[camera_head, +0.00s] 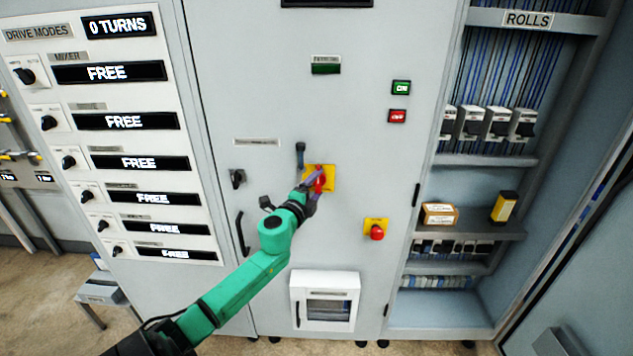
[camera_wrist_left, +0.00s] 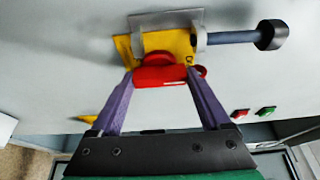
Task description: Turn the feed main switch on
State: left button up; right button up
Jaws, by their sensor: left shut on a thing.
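The feed main switch is a red rotary handle (camera_head: 320,182) on a yellow plate (camera_head: 331,173) on the grey cabinet door. My left gripper (camera_head: 313,187) is at the handle. In the left wrist view my left gripper (camera_wrist_left: 165,88) has its two purple fingers on either side of the red handle (camera_wrist_left: 163,76), shut on it. The yellow plate (camera_wrist_left: 180,43) shows behind it, with a grey bracket (camera_wrist_left: 165,20) and a dark rod with a black knob (camera_wrist_left: 268,35) beside it. In the head view this rod (camera_head: 300,154) stands above left of the plate. My right gripper is not in view.
A red emergency button (camera_head: 377,232) on yellow sits lower right. Green (camera_head: 401,87) and red (camera_head: 397,116) buttons are higher up. A black door handle (camera_head: 242,232) is at the left. Open shelves (camera_head: 480,160) stand at the right, and a drive panel (camera_head: 110,130) at the left.

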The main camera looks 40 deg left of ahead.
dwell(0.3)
pick_arm(q)
jog(key=o, duration=1.2)
jog(key=shift+s, duration=0.1)
jog(key=b+v, duration=0.2)
jog(key=v, duration=1.2)
jog(key=shift+s, duration=0.2)
